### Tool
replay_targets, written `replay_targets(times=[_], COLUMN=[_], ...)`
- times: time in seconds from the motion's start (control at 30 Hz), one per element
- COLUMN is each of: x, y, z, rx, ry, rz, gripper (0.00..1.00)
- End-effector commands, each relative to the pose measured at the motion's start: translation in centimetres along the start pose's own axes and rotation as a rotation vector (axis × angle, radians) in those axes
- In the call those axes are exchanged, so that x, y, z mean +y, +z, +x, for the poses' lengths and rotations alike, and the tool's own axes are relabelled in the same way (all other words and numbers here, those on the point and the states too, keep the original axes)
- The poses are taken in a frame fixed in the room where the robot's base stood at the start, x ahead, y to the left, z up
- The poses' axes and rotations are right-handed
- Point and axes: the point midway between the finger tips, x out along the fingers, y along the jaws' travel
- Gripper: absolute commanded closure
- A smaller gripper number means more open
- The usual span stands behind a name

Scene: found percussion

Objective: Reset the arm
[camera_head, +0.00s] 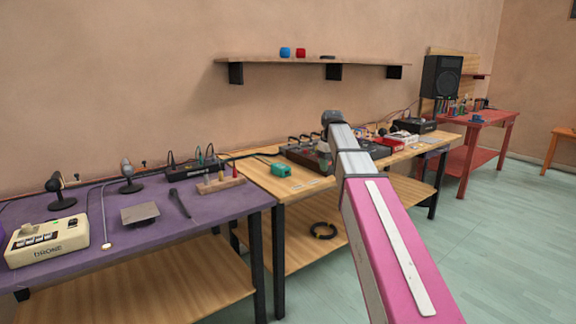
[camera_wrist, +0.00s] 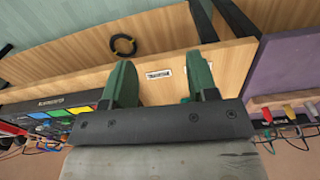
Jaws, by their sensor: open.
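My gripper (camera_wrist: 158,88) shows in the wrist view with its two green fingers spread apart. It is open, and nothing sits between the fingers. Behind the fingers is the wooden table's front edge with a small white label (camera_wrist: 159,74). In the head view my pink and grey arm reaches forward over the wooden table (camera_head: 262,182). The arm's far end is near the table's back, and my fingers cannot be made out there.
A purple table (camera_head: 90,233) at left holds a cream drone box (camera_head: 47,239), a grey plate and microphones. A shelf (camera_head: 300,61) hangs above. A black ring (camera_head: 323,230) lies below. A red table stands right.

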Motion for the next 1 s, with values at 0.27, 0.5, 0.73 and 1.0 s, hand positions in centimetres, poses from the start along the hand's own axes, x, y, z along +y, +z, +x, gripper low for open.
replay_targets(times=[0.27,0.5,0.73,1.0], x=[-0.9,-2.6,-4.8,-8.0], y=[2.3,6.2,10.7,16.7], z=[6.6,15.4,23.2,30.8], rx=[-0.003,-0.003,-0.003,-0.001], ry=[-0.002,-0.002,-0.001,0.000], rz=[0.075,0.189,0.306,0.443], gripper=[0.47,0.47,0.47,0.47])
